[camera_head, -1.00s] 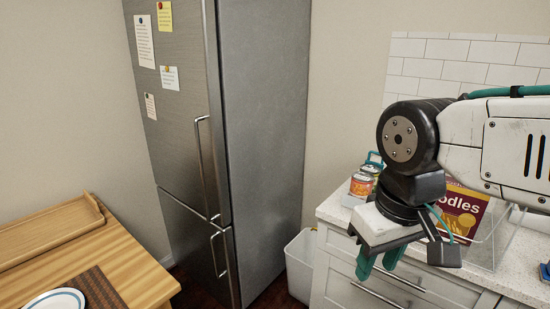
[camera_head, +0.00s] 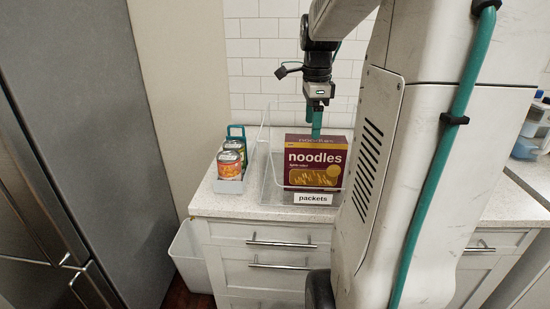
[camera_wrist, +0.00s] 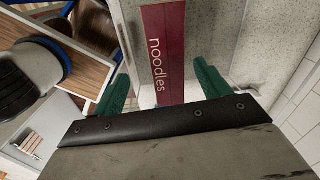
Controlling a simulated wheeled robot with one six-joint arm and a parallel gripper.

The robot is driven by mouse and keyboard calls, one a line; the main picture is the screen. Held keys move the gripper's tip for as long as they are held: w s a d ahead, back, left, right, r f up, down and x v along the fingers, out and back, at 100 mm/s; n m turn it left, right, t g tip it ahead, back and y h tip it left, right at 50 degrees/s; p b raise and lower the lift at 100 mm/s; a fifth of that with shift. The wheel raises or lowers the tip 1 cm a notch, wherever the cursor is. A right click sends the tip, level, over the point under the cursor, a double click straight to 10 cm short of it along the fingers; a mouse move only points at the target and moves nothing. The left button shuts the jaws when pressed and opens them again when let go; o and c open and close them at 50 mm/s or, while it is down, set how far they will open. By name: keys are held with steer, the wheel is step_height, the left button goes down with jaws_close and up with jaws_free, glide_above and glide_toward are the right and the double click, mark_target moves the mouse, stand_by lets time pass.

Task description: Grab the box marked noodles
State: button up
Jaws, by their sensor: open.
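The noodles box (camera_head: 315,163) is dark red with a yellow noodle picture and the word "noodles". It stands upright in a clear bin (camera_head: 272,188) labelled "packets" on the counter. My gripper (camera_head: 316,128) points down over the top of the box in the head view. In the wrist view, the green fingers of my gripper (camera_wrist: 160,88) are spread open, with the box's narrow red top (camera_wrist: 163,50) showing between them. Nothing is held. I cannot tell how far the fingertips are above the box.
A tiled wall (camera_head: 262,60) is behind. A white waste bin (camera_head: 190,258) stands on the floor beside the drawers, and the steel fridge (camera_head: 95,120) is at the left.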

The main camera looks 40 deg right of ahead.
mark_target(315, 145)
steer(key=shift+s+d+f+m, duration=0.15)
steer(key=shift+d+f+m, duration=0.15)
steer(key=shift+d+m, duration=0.35)
steer(key=shift+d+f, duration=0.25)
steer(key=shift+f, duration=0.1)
step_height(315, 145, down, 7)
steer(key=shift+r, duration=0.1)
jaws_close()
